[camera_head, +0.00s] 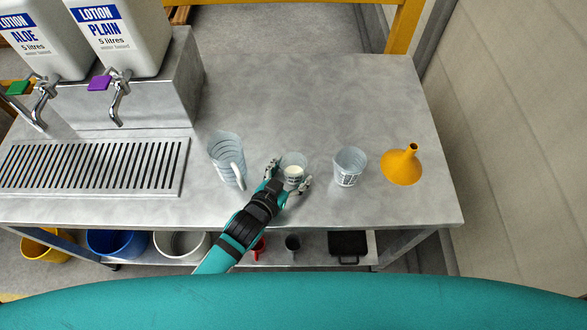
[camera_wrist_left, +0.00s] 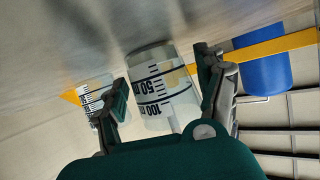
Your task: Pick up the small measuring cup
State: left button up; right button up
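The small measuring cup (camera_head: 293,168) is clear with dark graduation marks and stands on the steel bench. Something white shows inside it. In the left wrist view the cup (camera_wrist_left: 155,95) shows marks 50 and 100. My left gripper (camera_head: 289,176) has its fingers on either side of the cup. In the left wrist view the left gripper (camera_wrist_left: 163,88) looks open around the cup; whether a finger touches it is hard to tell. My right gripper is in neither view.
A clear jug (camera_head: 226,160) stands left of the gripper. Another clear cup (camera_head: 348,167) and a yellow funnel (camera_head: 402,166) stand to the right. Two lotion containers (camera_head: 122,38) with taps stand above a slotted drip tray (camera_head: 95,168). The back of the bench is clear.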

pick_arm(q)
jog(key=c, duration=0.9)
jog(key=shift+r, duration=0.15)
jog(key=shift+r, duration=1.15)
jog(key=s+a+b, duration=0.1)
jog(key=s+a, duration=0.1)
jog(key=s, duration=0.1)
jog(key=s+a+r, duration=0.1)
jog(key=s+a, duration=0.2)
jog(key=s+a+b, duration=0.1)
jog(key=s+a, duration=0.2)
jog(key=shift+s+r+b, duration=0.3)
jog(key=shift+s+r, duration=0.1)
jog(key=shift+s+a+r+b, duration=0.15)
jog(key=shift+s+a, duration=0.35)
jog(key=shift+s, duration=0.15)
jog(key=shift+s+a+r+b, duration=0.1)
jog(key=shift+s+a+b, duration=0.05)
jog(key=shift+s+a, duration=0.45)
jog(key=shift+s+d, duration=0.1)
